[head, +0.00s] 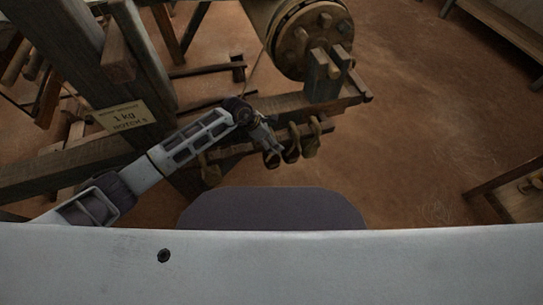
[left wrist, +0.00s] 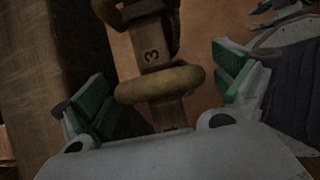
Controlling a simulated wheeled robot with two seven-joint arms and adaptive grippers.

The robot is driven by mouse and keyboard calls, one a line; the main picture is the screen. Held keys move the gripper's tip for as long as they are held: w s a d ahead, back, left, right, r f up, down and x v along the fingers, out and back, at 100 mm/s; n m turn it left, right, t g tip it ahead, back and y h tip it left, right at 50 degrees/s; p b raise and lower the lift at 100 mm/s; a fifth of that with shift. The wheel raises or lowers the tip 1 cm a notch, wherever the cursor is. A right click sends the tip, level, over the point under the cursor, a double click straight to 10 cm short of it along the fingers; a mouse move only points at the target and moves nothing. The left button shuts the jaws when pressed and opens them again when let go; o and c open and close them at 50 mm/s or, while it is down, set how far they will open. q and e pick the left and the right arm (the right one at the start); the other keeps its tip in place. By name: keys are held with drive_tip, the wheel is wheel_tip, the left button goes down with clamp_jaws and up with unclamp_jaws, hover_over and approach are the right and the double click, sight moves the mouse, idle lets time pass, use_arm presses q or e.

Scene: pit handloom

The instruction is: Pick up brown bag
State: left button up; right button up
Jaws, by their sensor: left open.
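My left gripper (head: 270,143) is at this row, covering part of the bags there. In the left wrist view a rounded brown bag (left wrist: 160,83) lies across a wooden piece marked 3 (left wrist: 152,54). It sits between the green-padded fingers of my left gripper (left wrist: 165,95), which are apart, with gaps on both sides. I do not make out my right gripper.
The loom's wooden beam (head: 345,97) and large round drum (head: 310,35) stand just beyond the bags. A thick post (head: 75,60) with a 1 kg label (head: 122,116) rises at left. Open floor (head: 430,130) lies to the right, with a wooden bench (head: 515,190) at the edge.

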use_arm(q)
drive_tip(key=shift+c, duration=1.2)
drive_tip(key=c, duration=1.3)
drive_tip(key=shift+r, duration=0.1)
drive_tip(key=shift+c, duration=0.2)
